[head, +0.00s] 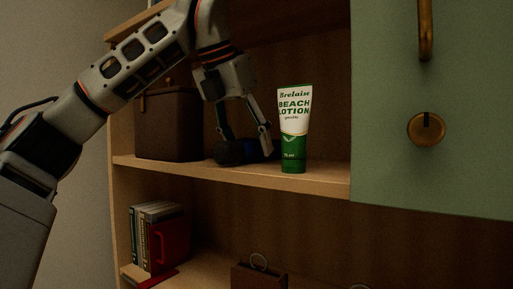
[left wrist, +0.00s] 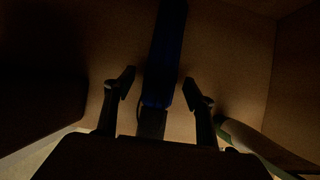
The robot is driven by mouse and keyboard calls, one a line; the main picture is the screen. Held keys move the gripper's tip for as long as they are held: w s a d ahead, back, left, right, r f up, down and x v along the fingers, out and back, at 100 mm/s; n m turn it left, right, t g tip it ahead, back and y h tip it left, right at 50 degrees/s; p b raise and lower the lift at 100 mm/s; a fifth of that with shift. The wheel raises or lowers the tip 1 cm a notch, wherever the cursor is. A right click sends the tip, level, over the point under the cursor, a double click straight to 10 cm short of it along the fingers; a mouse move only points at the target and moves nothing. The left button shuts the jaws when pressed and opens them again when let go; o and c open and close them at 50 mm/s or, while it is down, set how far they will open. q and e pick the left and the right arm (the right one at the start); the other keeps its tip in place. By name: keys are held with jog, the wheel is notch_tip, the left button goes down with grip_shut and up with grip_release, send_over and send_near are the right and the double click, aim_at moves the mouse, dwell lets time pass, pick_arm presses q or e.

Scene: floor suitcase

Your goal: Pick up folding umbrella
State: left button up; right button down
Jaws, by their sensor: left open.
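The folding umbrella (head: 232,153) is a dark blue and black roll lying on the upper shelf, between a dark box and a lotion tube. In the left wrist view the umbrella (left wrist: 167,55) runs up the picture, its black handle end nearest my palm. My left gripper (head: 246,140) reaches down to it from above. In the left wrist view the left gripper (left wrist: 159,86) is open, one finger on each side of the umbrella, with gaps visible. Dim light hides whether anything touches. My right gripper is not in view.
The green and white lotion tube (head: 294,125) stands upright close to the right of my fingers. The dark brown box (head: 168,130) is close on the left. The shelf edge (head: 225,173) is in front; a green cabinet door (head: 465,110) is at right.

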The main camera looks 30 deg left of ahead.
pick_arm(q)
jog(key=w, duration=0.2)
jog(key=shift+w+d+f, duration=0.15)
jog(key=shift+w+f, duration=0.1)
jog(key=shift+w, duration=0.05)
jog(key=shift+w+f, duration=0.1)
jog(key=shift+f, duration=0.15)
jog(key=c, duration=1.5)
jog(key=shift+o, duration=0.2)
jog(key=shift+d+r, duration=0.1)
jog(key=shift+r, duration=0.05)
